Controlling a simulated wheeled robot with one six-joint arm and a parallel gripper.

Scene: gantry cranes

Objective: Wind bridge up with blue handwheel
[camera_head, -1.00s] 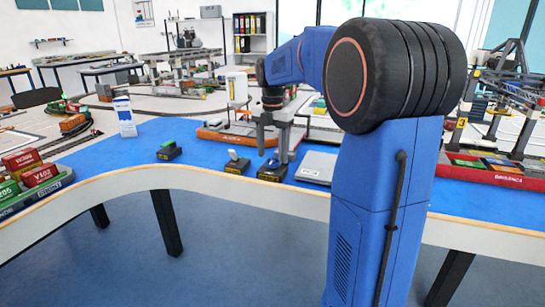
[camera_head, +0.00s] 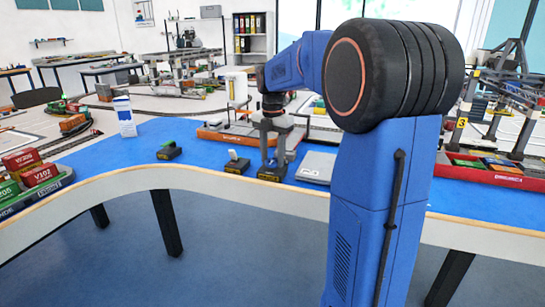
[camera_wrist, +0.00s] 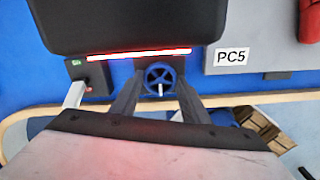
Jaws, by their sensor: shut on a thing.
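The blue handwheel (camera_wrist: 159,75) shows in the wrist view as a spoked ring with a pale handle, on a small dark box. My gripper (camera_wrist: 158,88) has one finger at each side of the wheel and is shut on it. In the head view my gripper (camera_head: 273,150) points down onto the handwheel's box (camera_head: 271,174), which stands near the table's front edge; there the wheel is hidden by the fingers. A long model with a red-orange base (camera_head: 215,134) stands just behind my gripper. I cannot tell which part is the bridge.
Left of the handwheel stands a box with a pale lever (camera_head: 236,165), and further left another small box (camera_head: 168,152). A grey panel (camera_head: 316,168) marked PC5 in the wrist view lies close to the right. A dark crane model (camera_head: 505,95) stands far right.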

